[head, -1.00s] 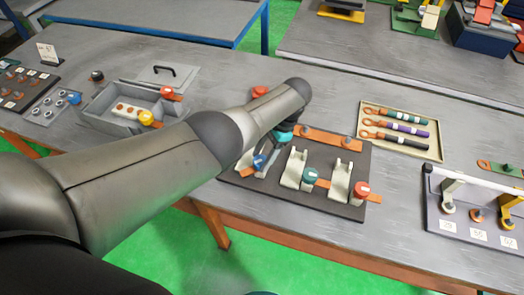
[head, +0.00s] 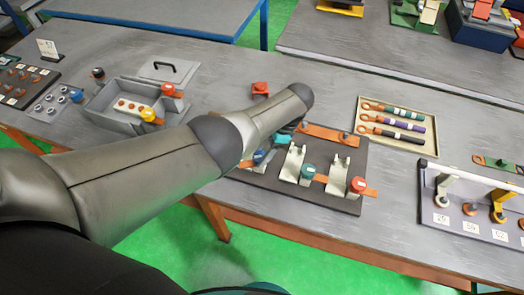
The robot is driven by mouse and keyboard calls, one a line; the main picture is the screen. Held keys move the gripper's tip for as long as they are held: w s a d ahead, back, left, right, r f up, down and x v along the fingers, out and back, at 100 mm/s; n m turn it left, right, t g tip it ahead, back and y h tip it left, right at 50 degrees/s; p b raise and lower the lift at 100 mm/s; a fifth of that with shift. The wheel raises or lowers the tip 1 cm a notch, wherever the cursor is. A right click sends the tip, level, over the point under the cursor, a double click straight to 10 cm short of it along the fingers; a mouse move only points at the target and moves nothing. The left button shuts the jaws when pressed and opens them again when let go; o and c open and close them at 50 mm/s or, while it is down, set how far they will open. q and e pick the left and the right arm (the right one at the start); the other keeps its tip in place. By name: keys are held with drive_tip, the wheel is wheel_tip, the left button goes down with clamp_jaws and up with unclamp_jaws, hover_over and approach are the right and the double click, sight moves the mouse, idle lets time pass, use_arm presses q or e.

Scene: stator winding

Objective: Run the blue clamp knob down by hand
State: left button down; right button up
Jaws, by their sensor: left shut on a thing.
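The blue clamp knob (head: 260,156) sits at the left end of the dark clamp board (head: 335,205), partly hidden by my left arm. My left gripper (head: 264,150) is over this knob, shut on it, with its fingers mostly hidden behind my forearm. The board also carries a teal knob (head: 307,171) and a red knob (head: 357,184) beside pale metal brackets (head: 292,162). A copper bar (head: 330,134) lies along the board's back edge. My right gripper is not in view.
A tray (head: 362,98) of tools with coloured handles lies behind the board. A grey box (head: 103,104) with yellow and red knobs stands at left. A rack (head: 468,228) with labelled hooks is at right. The front table edge is close to the board.

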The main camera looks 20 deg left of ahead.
use_arm(q)
drive_tip(key=c, duration=0.6)
unclamp_jaws()
drive_tip(key=shift+w+r, duration=0.25)
drive_tip(key=shift+c, duration=0.2)
drive_tip(key=o, duration=0.4)
drive_tip(key=shift+s+f, duration=0.15)
drive_tip(key=shift+s, duration=0.05)
drive_tip(key=p+v, duration=0.2)
drive_tip(key=v, duration=1.3)
drive_tip(key=shift+d, duration=0.1)
